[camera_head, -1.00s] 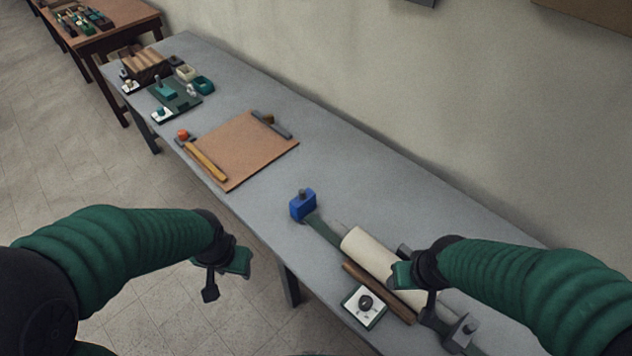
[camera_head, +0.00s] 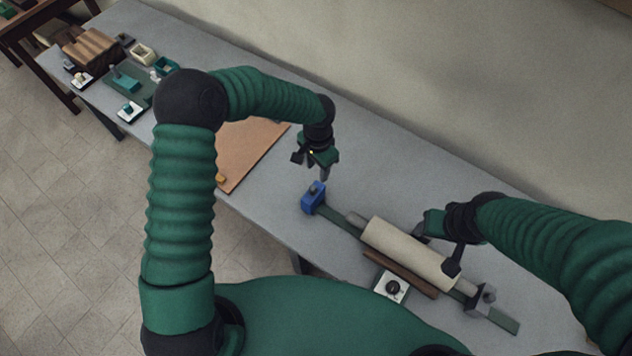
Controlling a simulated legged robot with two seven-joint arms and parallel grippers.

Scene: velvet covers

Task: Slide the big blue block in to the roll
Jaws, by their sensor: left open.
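The big blue block (camera_head: 312,197), with a grey knob on top, sits at the left end of a dark green rail (camera_head: 338,220). The cream roll (camera_head: 408,253) lies along the rail to the right, with a grey spindle end (camera_head: 355,218) facing the block across a short gap. A grey end block (camera_head: 485,298) stands near the roll's right end. My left gripper (camera_head: 312,168) is open, pointing down just above and behind the blue block, apart from it. My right gripper (camera_head: 440,245) is at the roll's right part; its grip is unclear.
A brown wooden bar (camera_head: 400,273) and a white plate with a black knob (camera_head: 392,287) lie in front of the roll. A tan board (camera_head: 250,150) is partly hidden by my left arm. Small boxes and trays (camera_head: 130,85) stand at the table's far left.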

